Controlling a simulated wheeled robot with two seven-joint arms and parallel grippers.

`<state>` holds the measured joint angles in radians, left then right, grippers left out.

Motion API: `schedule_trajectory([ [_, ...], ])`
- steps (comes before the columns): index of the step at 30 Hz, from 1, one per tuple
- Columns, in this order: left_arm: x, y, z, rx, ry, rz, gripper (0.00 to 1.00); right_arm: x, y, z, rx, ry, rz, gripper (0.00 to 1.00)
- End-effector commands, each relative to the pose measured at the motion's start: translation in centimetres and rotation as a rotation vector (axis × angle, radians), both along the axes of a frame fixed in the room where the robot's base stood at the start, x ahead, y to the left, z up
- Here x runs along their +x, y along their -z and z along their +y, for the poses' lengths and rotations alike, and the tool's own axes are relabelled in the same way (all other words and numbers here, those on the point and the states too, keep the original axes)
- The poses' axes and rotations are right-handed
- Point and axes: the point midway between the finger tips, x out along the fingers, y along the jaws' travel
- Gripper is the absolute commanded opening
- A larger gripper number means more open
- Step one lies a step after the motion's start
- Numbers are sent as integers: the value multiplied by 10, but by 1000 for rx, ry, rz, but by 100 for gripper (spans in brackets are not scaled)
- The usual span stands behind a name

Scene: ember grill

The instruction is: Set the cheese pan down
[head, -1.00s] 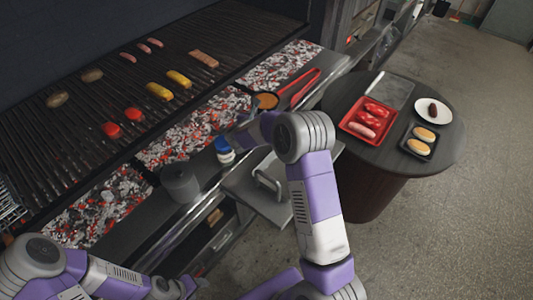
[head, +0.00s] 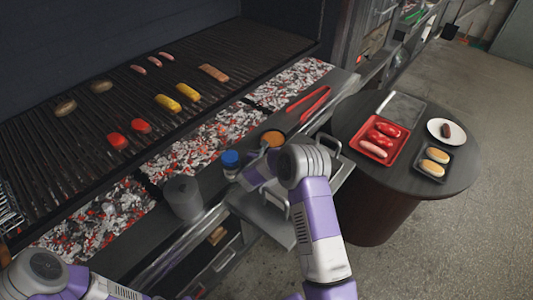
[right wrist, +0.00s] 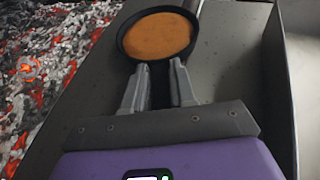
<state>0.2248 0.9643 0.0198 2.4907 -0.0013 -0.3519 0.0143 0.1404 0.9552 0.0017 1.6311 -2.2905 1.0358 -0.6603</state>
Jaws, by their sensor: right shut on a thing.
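The cheese pan (head: 272,138) is a small round black pan filled with orange melted cheese. In the head view it is at the grey front ledge, left of the red tongs. My right gripper (right wrist: 159,70) is shut on its handle, with the pan (right wrist: 157,36) level just beyond the fingertips in the right wrist view. The pan is over the grey ledge (right wrist: 225,50); I cannot tell whether its base touches it. My right forearm hides part of the gripper in the head view. My left arm shows at the lower left, its gripper out of frame.
A blue-capped jar (head: 230,163) stands close left of my right gripper, and a grey canister (head: 183,196) further left. Red tongs (head: 308,104) lie right of the pan. Glowing coals (head: 190,145) border the ledge behind. A round table (head: 455,180) stands right.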

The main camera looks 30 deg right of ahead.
Motion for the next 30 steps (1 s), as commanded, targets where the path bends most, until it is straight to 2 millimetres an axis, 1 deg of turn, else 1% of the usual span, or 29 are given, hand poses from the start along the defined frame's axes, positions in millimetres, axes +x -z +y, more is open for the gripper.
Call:
schedule_trajectory([
  [6,0,0,0,0,0,0,55,1,-3,0,-3,0,-7,0],
  [11,0,5,0,0,0,0,55,1,1,0,-3,0,-7,0],
  [12,0,4,0,0,0,0,55,0,2,0,0,-1,-2,32],
  [16,0,3,0,0,0,0,55,0,1,0,-1,0,-2,51],
  [24,0,3,0,0,0,0,55,0,1,0,-1,0,-2,51],
  [27,0,-1,0,0,0,0,55,0,-2,0,-1,0,-2,51],
  [30,0,-2,0,0,0,0,55,-6,-6,8,-1,-2,-2,51],
])
